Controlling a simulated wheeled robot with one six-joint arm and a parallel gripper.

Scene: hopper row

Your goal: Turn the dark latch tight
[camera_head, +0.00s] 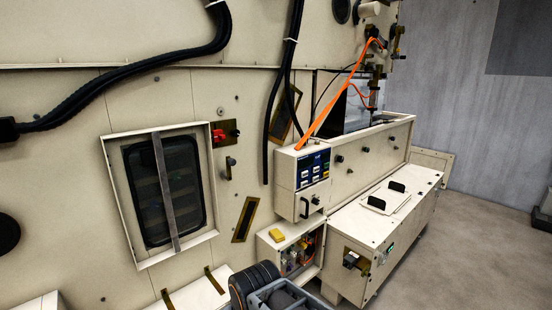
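A small dark latch-like handle (230,163) is on the cream wall panel, just right of the framed window (168,190). It seems to stand roughly upright, but it is too small to tell how tight it is. A red knob on a brass plate (232,128) is just above it. Another dark handle (350,259) is on the front of the low cream cabinet at right. I cannot tell for sure which one is the dark latch. Dark ribbed and grey parts at the bottom centre look like my own arm. My gripper's fingers do not show.
A control box (302,180) with a blue panel juts out right of the window. Below it is an open box (300,250) with wiring and a yellow block (277,236) on top. An orange cable (335,103) and black hoses (150,80) hang nearby. Floor (465,255) is free at right.

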